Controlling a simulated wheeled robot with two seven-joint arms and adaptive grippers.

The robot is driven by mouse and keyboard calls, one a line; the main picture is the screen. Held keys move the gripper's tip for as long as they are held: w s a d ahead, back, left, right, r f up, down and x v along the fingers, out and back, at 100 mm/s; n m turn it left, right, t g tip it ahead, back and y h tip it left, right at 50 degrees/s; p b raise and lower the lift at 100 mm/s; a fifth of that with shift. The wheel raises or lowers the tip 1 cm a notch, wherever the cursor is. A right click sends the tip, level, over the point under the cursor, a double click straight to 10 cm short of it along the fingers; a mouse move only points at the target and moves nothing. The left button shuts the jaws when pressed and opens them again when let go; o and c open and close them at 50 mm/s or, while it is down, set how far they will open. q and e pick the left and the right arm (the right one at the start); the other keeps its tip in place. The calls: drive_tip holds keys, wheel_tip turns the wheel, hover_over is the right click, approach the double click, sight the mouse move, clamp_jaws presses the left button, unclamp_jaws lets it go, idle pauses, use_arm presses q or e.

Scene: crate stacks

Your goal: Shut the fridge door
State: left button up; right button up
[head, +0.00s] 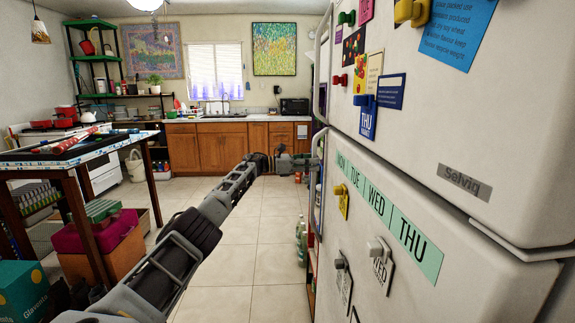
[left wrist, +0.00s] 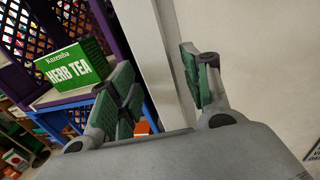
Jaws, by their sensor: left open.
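The white fridge (head: 480,130) fills the right side of the head view, with an upper and a lower door covered in magnets and notes. Vertical handles run along its left edge; the lower handle (head: 317,190) is beside my left gripper (head: 300,162). My left arm reaches forward, and the gripper points right at that edge. In the left wrist view the left gripper (left wrist: 163,92) is open, with a pale vertical strip (left wrist: 165,65) showing between and beyond its fingers. I cannot tell whether they touch it, or how far either door stands open. My right gripper is out of view.
A table (head: 65,160) with items stands at the left, boxes beneath it. Wooden cabinets (head: 215,150) line the back wall. Bottles (head: 301,235) stand low beside the fridge edge. A herb tea box (left wrist: 70,70) sits on a shelf near the gripper. The tiled floor (head: 255,235) is clear mid-room.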

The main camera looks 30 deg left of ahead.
use_arm(q)
drive_tip(key=v, duration=0.9)
drive_tip(key=shift+s, duration=0.15)
idle(0.7)
